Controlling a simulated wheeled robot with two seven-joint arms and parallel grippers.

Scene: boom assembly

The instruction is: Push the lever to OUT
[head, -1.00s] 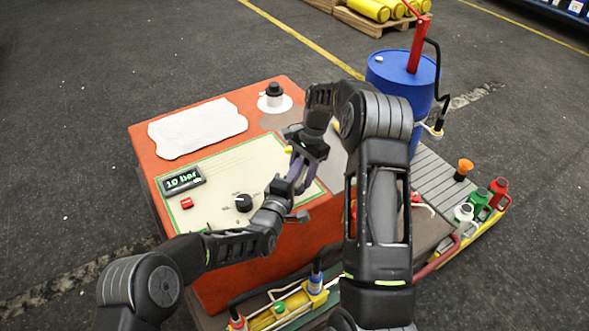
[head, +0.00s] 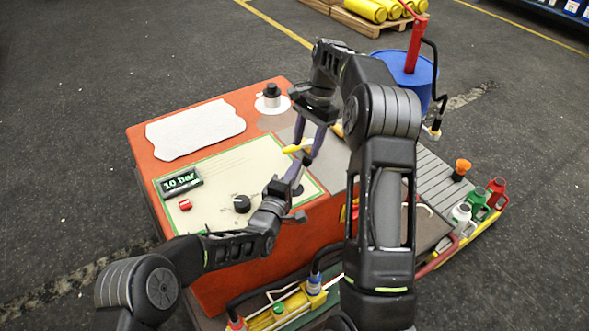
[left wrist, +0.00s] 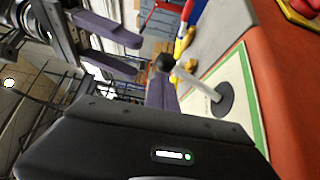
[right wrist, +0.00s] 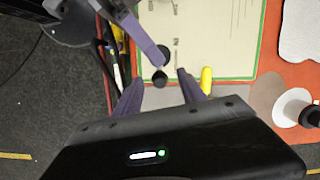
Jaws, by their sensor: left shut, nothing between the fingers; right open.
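The lever is a pale metal rod (left wrist: 196,82) on a round black base (left wrist: 224,99), with a black ball knob (left wrist: 165,62) that also shows in the right wrist view (right wrist: 159,78). It stands on the cream panel with a green border (head: 225,182). My left gripper (head: 294,174) is shut and empty. Its purple fingertips (left wrist: 160,90) are close beside the knob; I cannot tell whether they touch. My right gripper (head: 307,155) is open and empty above the panel's right end, with its fingers (right wrist: 158,88) either side of the knob's position in its view. Any OUT label is unreadable.
The panel also carries a black dial (head: 242,204), a red button (head: 185,204) and a 10 bar display (head: 180,182). A yellow part (right wrist: 206,80) is near my right fingers. A white cloth (head: 195,130) and a blue drum (head: 411,75) are farther off.

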